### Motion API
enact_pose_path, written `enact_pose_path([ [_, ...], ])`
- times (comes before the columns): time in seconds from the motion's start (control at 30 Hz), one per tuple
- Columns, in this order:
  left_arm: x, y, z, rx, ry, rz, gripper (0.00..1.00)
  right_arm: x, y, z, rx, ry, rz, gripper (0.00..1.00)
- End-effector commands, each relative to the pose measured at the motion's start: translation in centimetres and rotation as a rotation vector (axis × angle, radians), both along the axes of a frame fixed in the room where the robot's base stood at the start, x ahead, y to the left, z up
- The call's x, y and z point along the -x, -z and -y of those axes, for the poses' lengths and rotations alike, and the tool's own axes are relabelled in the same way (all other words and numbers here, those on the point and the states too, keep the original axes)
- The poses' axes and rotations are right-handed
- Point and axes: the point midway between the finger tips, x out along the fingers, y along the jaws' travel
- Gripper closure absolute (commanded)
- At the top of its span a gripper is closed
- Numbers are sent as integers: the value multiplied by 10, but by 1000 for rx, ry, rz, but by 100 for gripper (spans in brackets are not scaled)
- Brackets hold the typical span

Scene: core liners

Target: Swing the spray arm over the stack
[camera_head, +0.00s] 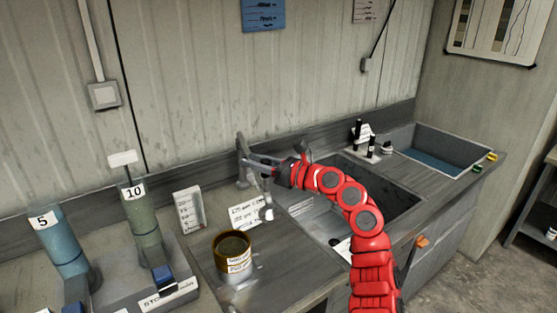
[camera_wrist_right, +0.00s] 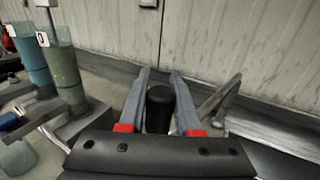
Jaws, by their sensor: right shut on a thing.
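The spray arm has a grey post (camera_head: 242,158) at the back edge of the sink counter, with a nozzle (camera_head: 266,212) hanging down at its front end. The sieve stack (camera_head: 235,262), a brass-rimmed round can with labels, stands on the counter to the left of and nearer than the nozzle. The nozzle is beside the stack, not over it. My right gripper (camera_head: 268,164) is shut on the spray arm, whose black upright grip (camera_wrist_right: 160,108) shows between the fingers in the right wrist view. The fingers partly hide the arm. My left gripper is not seen.
A green cylinder (camera_head: 143,225) marked 10 and a blue cylinder (camera_head: 64,250) marked 5 stand at left. A label card (camera_head: 188,210) stands behind the stack. The sink basin (camera_head: 375,190) lies under my right arm; a blue-bottomed tray (camera_head: 440,150) is at right.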

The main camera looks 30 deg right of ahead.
Motion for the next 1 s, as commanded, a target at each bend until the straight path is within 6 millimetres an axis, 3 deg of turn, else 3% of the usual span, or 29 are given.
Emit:
enact_pose_path([
  [0.1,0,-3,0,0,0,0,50,-8,-1,-33,1,-5,0,100],
  [0.2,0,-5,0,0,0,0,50,-15,-3,-53,-1,-1,3,100],
  [0.4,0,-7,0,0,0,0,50,-27,-4,-77,-1,4,4,100],
  [0.97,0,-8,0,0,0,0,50,-33,-6,-84,-2,15,10,100],
  [1.0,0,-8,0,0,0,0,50,-33,-6,-84,-3,16,11,64],
])
